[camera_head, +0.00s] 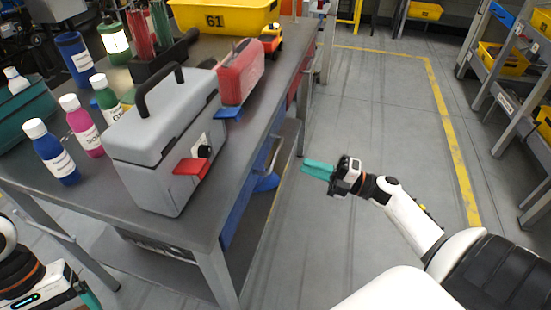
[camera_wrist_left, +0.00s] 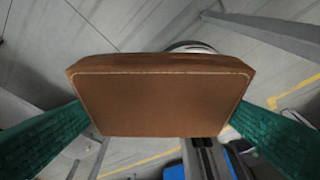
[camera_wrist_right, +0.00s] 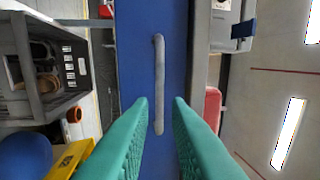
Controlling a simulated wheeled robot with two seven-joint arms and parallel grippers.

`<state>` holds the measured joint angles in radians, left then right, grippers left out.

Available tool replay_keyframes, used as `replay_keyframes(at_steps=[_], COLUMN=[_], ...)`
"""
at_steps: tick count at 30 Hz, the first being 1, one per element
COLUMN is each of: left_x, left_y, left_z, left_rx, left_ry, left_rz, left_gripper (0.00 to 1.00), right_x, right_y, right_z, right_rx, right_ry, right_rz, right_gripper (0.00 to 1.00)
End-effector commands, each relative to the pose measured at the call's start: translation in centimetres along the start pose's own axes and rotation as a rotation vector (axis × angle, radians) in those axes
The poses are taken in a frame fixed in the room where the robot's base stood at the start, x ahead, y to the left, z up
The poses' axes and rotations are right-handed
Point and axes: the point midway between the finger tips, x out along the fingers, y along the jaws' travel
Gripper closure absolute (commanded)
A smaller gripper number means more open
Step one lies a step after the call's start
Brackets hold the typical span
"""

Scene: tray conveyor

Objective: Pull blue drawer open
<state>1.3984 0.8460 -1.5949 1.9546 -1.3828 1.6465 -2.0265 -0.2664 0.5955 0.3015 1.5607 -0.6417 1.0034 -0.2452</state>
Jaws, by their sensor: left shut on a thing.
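The blue drawer (camera_head: 239,208) shows as a narrow blue front under the workbench top, and it looks closed. In the right wrist view the blue drawer front (camera_wrist_right: 140,75) carries a long grey bar handle (camera_wrist_right: 159,85). My right gripper (camera_head: 305,166) is to the right of the bench, apart from the drawer. Its teal fingers (camera_wrist_right: 161,100) are open and point at the drawer front, with the handle lined up in the gap between them. My left gripper (camera_head: 90,300) is low at the left and shut on a brown block-like thing (camera_wrist_left: 160,98).
A grey toolbox (camera_head: 165,140) with a red latch stands near the bench edge. Several bottles (camera_head: 80,125) stand at its left, and a red box (camera_head: 240,70) and a yellow bin (camera_head: 225,18) stand farther back. Clear floor (camera_head: 370,110) lies right of the bench.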

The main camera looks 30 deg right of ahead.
Motion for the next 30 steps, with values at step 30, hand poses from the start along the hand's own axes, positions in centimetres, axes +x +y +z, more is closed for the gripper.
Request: replay_keyframes(at_steps=[30], left_x=[-0.5], left_y=[0.0], left_z=[-0.2], left_rx=[0.0], left_ry=[0.0], left_rz=[0.0], left_gripper=[0.29], right_x=[10.0], right_y=[0.1], right_z=[-0.1], right_rx=[0.005], right_ry=[0.004], right_rz=[0.0], right_gripper=[0.97])
